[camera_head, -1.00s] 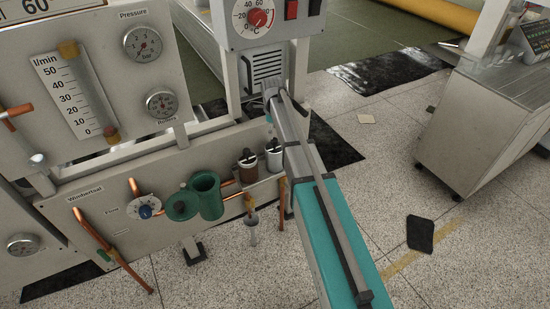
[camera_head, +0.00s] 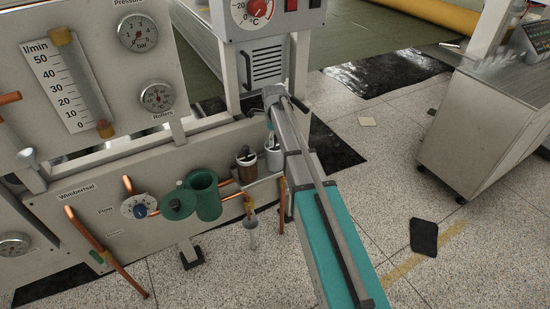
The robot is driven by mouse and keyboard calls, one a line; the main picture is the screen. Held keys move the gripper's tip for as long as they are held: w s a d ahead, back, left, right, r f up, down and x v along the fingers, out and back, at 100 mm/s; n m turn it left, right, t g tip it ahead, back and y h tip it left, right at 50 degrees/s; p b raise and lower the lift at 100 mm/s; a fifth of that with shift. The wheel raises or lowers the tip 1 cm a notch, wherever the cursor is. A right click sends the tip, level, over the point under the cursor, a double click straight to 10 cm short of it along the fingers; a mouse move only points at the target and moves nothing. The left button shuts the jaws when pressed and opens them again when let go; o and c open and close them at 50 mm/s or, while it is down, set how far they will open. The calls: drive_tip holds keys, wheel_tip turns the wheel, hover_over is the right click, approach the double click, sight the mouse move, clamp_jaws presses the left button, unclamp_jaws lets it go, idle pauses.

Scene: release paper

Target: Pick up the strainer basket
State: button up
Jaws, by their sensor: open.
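In the head view an open green cylinder (camera_head: 206,196) is fixed on the front of the grey machine, with a round green lid (camera_head: 177,204) to its left. I cannot see a basket inside it. I cannot tell for sure which thing is the strainer basket. My gripper (camera_head: 269,124) is at the far end of my arm, above and close to the white cup. It is open, small and mostly hidden by the arm.
Gauges (camera_head: 138,32) and a flow scale (camera_head: 68,80) are on the panel above. Copper pipes (camera_head: 98,245) stick out at the lower left. A metal cabinet (camera_head: 480,125) stands at the right.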

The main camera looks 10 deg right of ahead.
idle(0.5)
clamp_jaws()
